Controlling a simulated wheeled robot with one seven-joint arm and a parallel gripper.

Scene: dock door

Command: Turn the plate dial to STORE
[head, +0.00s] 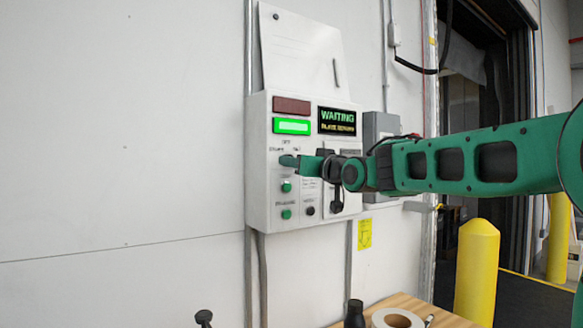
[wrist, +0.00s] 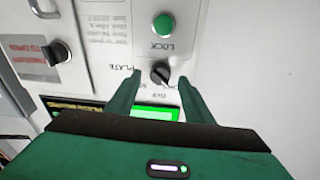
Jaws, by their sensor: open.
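The small black plate dial (wrist: 159,73) sits on the white control box (head: 256,200). The wrist view shows the panel upside down, with the dial between the green button marked LOCK (wrist: 163,24) and the lit green lamp (wrist: 155,113). Small labels surround the dial; OFF reads on the lamp side, the others are partly hidden. I cannot tell which label the dial points at. My gripper (wrist: 159,77) is open, its two green fingertips on either side of the dial, with no clear contact. In the head view my gripper (head: 288,161) hides the dial.
The box also carries a display (head: 337,121) reading WAITING, a dark red lamp (head: 291,105), green buttons (head: 286,214) and a black handle (head: 336,195). A grey box (head: 380,128) is beside it. A yellow bollard (head: 476,270) and a wooden top with tape (head: 397,318) stand below.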

